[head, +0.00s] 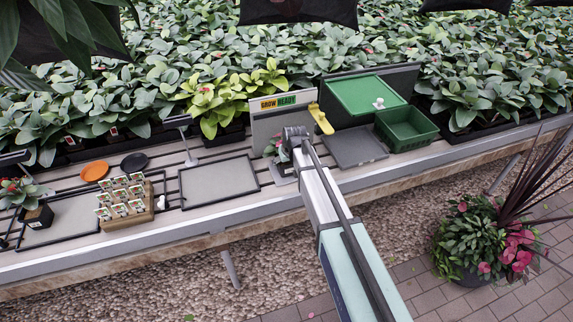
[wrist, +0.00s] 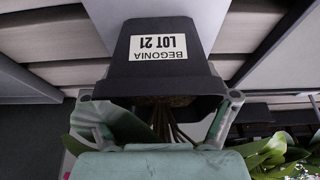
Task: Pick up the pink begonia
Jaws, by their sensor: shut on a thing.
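A begonia in a dark pot (wrist: 165,75) fills the middle of the wrist view, with a white label reading "BEGONIA LOT 21", upside down in the picture. My gripper (wrist: 163,112) has one finger on each side, at the pot's rim and the stems, and is shut on the plant. In the head view the begonia (head: 271,148) shows as green leaves with a little pink just left of my gripper (head: 293,132), in front of the "GROW READY" sign. Most of its pot and bloom are hidden, and I cannot tell whether the pot touches the bench.
Another potted plant (head: 20,190) with red flowers stands at the bench's left end. A wooden rack of seed packets (head: 128,208), an orange saucer (head: 95,171) and a grey tray (head: 220,180) lie left. A green basket (head: 405,128) and yellow tool (head: 321,119) are right.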

